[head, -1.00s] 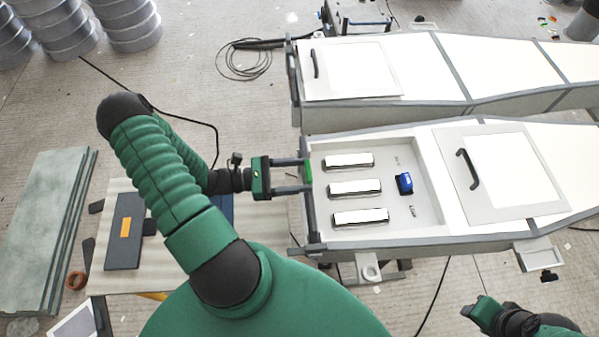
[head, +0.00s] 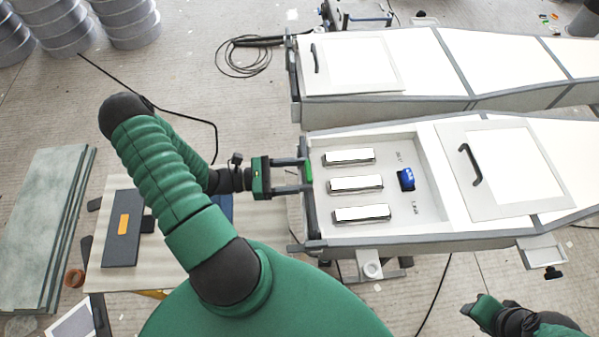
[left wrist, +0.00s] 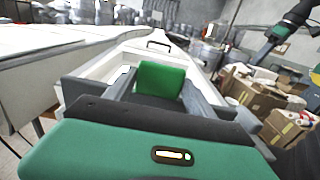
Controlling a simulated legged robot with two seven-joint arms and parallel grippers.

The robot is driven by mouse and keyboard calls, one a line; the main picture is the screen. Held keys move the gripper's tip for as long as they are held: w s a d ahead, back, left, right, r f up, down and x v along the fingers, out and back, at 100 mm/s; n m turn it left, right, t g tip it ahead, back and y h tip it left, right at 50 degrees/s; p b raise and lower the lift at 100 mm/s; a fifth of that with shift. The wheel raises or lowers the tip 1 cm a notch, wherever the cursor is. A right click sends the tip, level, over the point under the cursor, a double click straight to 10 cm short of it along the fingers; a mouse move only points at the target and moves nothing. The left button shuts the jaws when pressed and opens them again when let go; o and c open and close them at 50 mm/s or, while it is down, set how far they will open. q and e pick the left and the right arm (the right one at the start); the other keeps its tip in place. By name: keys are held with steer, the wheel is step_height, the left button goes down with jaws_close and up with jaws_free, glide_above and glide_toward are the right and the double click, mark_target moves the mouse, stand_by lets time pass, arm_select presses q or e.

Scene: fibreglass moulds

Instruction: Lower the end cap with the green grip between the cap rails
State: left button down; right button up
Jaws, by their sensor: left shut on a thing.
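The end cap (head: 312,212) is a dark strip standing across the left end of the near white mould. Its green grip (head: 309,171) is between the fingers of my left gripper (head: 305,175), which is shut on it. In the left wrist view the green grip (left wrist: 160,78) shows as a bright block between the two grey fingers. The cap rails are hard to make out at the mould's end, and I cannot tell how deep the cap sits between them. My right gripper (head: 477,306) is at the lower right, away from the mould; its jaw opening is unclear.
The near mould's recess (head: 430,209) holds three shiny bars (head: 355,184) and a blue object (head: 406,179). A lid with a black handle (head: 469,164) lies right of it. A second mould (head: 440,70) stands behind. A bench (head: 180,255) is at the left.

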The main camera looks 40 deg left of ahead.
arm_select(q)
steer(key=shift+f+b, duration=1.25)
steer(key=shift+f, duration=0.6)
steer(key=shift+c, duration=1.2)
jaws_free()
steer(key=b+v, duration=0.3)
steer(key=v, duration=1.4)
